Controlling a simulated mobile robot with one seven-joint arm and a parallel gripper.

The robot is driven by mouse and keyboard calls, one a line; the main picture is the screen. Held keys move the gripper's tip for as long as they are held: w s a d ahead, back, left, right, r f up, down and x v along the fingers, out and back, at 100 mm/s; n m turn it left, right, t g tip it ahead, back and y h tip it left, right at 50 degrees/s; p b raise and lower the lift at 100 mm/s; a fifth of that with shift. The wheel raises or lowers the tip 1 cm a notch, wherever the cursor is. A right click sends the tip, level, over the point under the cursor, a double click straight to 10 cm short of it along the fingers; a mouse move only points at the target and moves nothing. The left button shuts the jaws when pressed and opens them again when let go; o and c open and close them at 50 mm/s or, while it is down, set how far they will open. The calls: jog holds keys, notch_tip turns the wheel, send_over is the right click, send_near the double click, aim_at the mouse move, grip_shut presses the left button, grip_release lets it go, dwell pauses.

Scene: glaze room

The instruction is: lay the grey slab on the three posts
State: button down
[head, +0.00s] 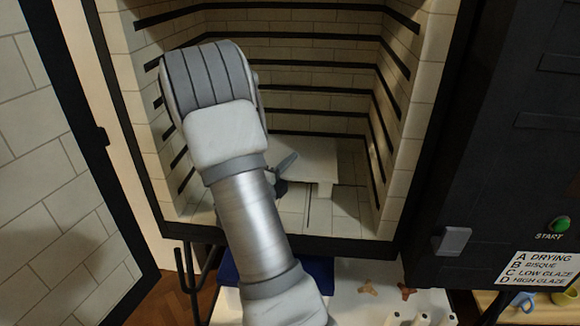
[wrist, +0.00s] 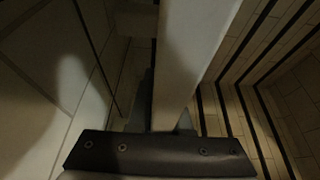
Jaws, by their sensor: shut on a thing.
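The pale grey slab (head: 312,158) is inside the kiln, low above its floor, and looks about level. In the wrist view the slab (wrist: 198,45) runs away from between the fingers, seen along its edge. My gripper (head: 283,170) is shut on the slab's left side; in the wrist view, its jaws (wrist: 165,118) have the slab between them. One short pale post (head: 325,189) shows under the slab's front right part. I cannot tell whether the slab touches it. The other posts are hidden by the slab and my arm.
The kiln's brick walls (head: 310,70) with dark grooves close in around the slab. The open kiln door (head: 50,160) is at the left. A dark control panel (head: 500,150) stands at the right. A white surface with small pieces (head: 370,288) lies below the kiln's front.

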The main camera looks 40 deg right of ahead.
jog(key=c, duration=0.8)
grip_release()
jog(key=shift+c, duration=0.2)
jog(key=v, duration=1.2)
jog(key=shift+p, duration=0.4)
